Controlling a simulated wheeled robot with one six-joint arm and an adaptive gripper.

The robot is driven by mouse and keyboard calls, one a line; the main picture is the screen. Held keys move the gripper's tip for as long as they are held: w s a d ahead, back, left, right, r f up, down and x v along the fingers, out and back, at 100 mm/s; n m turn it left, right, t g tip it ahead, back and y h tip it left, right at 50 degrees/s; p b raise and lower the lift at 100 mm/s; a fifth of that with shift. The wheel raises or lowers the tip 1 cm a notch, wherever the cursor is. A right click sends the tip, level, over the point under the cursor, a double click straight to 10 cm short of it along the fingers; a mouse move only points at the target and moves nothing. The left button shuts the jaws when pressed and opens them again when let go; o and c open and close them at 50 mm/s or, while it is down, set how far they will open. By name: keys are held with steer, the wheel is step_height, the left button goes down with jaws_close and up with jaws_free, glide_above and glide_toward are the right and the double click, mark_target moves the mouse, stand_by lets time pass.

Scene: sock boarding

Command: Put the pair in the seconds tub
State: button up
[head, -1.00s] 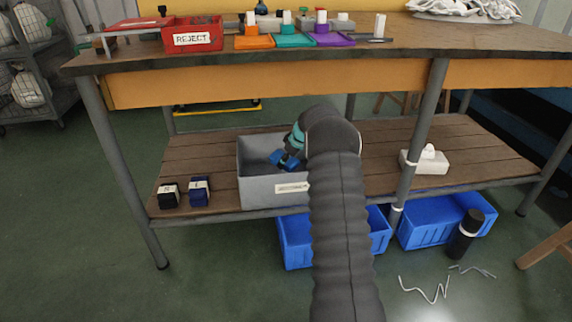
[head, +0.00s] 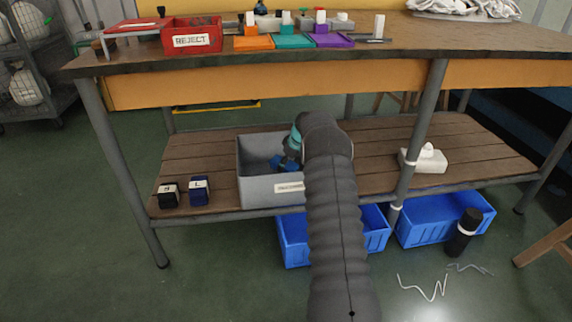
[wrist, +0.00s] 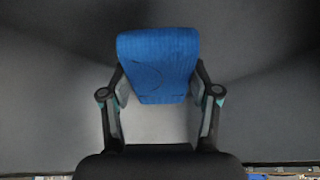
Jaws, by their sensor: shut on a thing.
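A folded blue pair of socks (wrist: 158,62) is between the fingers of my gripper (wrist: 158,90) in the wrist view, and the fingers are shut on it. In the head view the blue pair (head: 284,160) shows within the opening of the grey tub (head: 256,190), which has a pale label on its front. My gripper (head: 290,157) points down into this tub, partly hidden by my own arm. The tub stands on the lower wooden shelf of the bench. I cannot tell whether the pair touches the tub's floor.
Two banded dark bundles, one black (head: 167,193) and one navy (head: 199,190), stand left of the tub. A white object (head: 425,160) sits on the shelf at right. Blue crates (head: 440,225) are below. A red REJECT bin (head: 192,36) is on the benchtop above.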

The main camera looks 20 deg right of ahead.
mark_target(290, 165)
steer(key=shift+f+b, duration=0.35)
steer(key=shift+f, duration=0.25)
steer(key=o, duration=1.3)
steer(key=shift+r, duration=0.1)
steer(key=shift+r, duration=0.25)
steer(key=p+v, duration=0.1)
steer(key=v, duration=0.4)
steer(key=shift+w+r+p, duration=0.1)
steer(key=shift+r+p, duration=0.15)
steer(key=shift+p, duration=0.05)
steer(key=s+d, duration=0.2)
steer(key=s, duration=0.1)
steer(key=s+d, duration=0.2)
steer(key=s, duration=0.2)
steer(key=s+d, duration=0.2)
steer(key=s, duration=0.1)
steer(key=shift+s, duration=0.35)
steer(key=shift+a, duration=0.1)
